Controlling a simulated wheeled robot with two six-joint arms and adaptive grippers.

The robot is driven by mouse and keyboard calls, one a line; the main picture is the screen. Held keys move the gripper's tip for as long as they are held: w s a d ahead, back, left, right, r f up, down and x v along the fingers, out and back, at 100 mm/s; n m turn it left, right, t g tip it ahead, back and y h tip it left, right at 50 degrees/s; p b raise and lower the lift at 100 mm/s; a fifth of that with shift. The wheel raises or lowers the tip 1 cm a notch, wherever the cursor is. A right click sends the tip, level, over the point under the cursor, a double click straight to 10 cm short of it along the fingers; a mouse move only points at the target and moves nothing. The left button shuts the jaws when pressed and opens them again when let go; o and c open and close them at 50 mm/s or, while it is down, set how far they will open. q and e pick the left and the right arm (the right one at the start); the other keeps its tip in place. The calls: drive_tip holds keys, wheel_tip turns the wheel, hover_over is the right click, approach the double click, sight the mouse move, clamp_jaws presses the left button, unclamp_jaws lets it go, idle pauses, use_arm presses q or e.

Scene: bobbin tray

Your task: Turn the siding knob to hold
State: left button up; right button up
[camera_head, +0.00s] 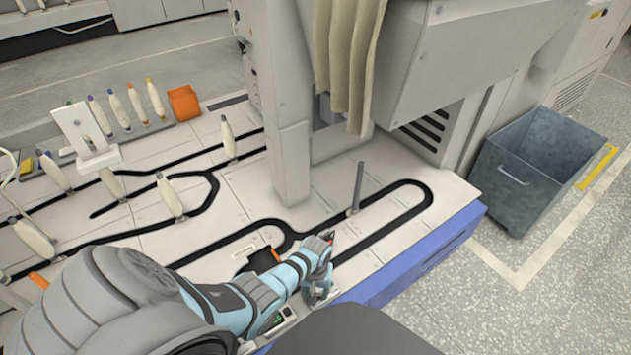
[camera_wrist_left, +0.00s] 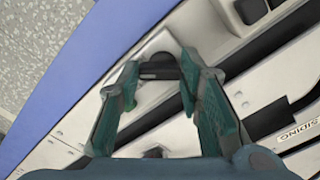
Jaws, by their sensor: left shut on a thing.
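My left gripper (camera_head: 318,285) reaches over the near blue-edged side of the bobbin table in the head view. In the left wrist view my left gripper (camera_wrist_left: 160,66) has its two teal fingers on either side of a dark bar-shaped knob (camera_wrist_left: 158,71). The fingers are shut on this knob, which sits on a pale round-ended plate. A label reading SIDING (camera_wrist_left: 298,132) is on the panel at the right. The knob's pointer and its position marks cannot be made out. My right gripper is not in view.
A machine column (camera_head: 290,165) rises mid-table. A metal bin (camera_head: 535,165) stands on the floor at right.

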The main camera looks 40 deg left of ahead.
use_arm(q)
drive_tip(key=m+p, duration=0.1)
drive_tip(key=m, duration=0.2)
drive_tip(key=shift+r+m, duration=0.1)
drive_tip(key=shift+m, duration=0.2)
drive_tip(key=m, duration=0.4)
drive_tip(key=shift+m+p, duration=0.3)
drive_tip(key=shift+m, duration=0.8)
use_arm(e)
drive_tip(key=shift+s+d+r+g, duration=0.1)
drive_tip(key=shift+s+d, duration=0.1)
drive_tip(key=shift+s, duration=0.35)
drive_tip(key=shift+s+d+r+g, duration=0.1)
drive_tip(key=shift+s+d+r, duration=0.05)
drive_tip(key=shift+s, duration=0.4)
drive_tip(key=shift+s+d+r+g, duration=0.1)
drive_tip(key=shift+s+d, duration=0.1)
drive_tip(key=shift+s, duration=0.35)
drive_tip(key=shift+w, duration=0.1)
use_arm(q)
drive_tip(key=o, duration=1.2)
drive_tip(key=shift+c, duration=0.2)
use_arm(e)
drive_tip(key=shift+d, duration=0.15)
